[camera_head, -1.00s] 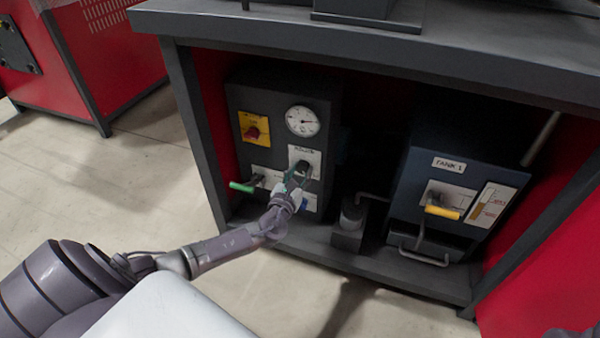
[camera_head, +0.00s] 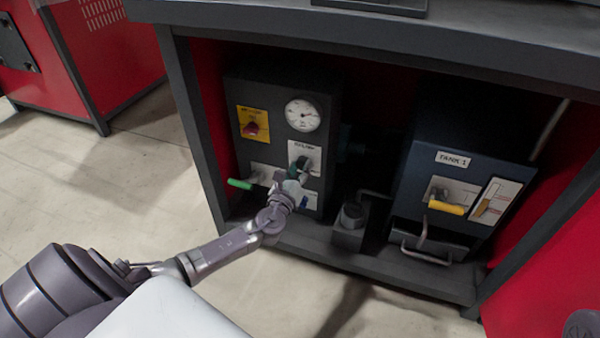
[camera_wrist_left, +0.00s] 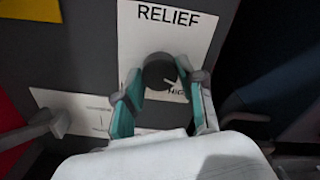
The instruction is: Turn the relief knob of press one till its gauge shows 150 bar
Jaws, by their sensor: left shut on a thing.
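The relief knob (camera_wrist_left: 160,72) is a dark round knob on a white plate (camera_wrist_left: 200,35) marked RELIEF, on the front of a dark grey panel (camera_head: 276,108). My left gripper (camera_wrist_left: 158,92) has its teal fingers on either side of the knob and is shut on it. The round white gauge (camera_head: 302,115) sits above the plate. Its needle shows, but its figures are too small to read. My right gripper is not in view.
Left of the knob are a yellow plate with a red switch (camera_head: 252,129) and a green-handled lever (camera_head: 240,184). To the right stand a small dark block (camera_head: 350,222) and a box labelled TANK 1 (camera_head: 420,165) with a yellow handle (camera_head: 446,207). The bench top (camera_head: 450,42) overhangs everything.

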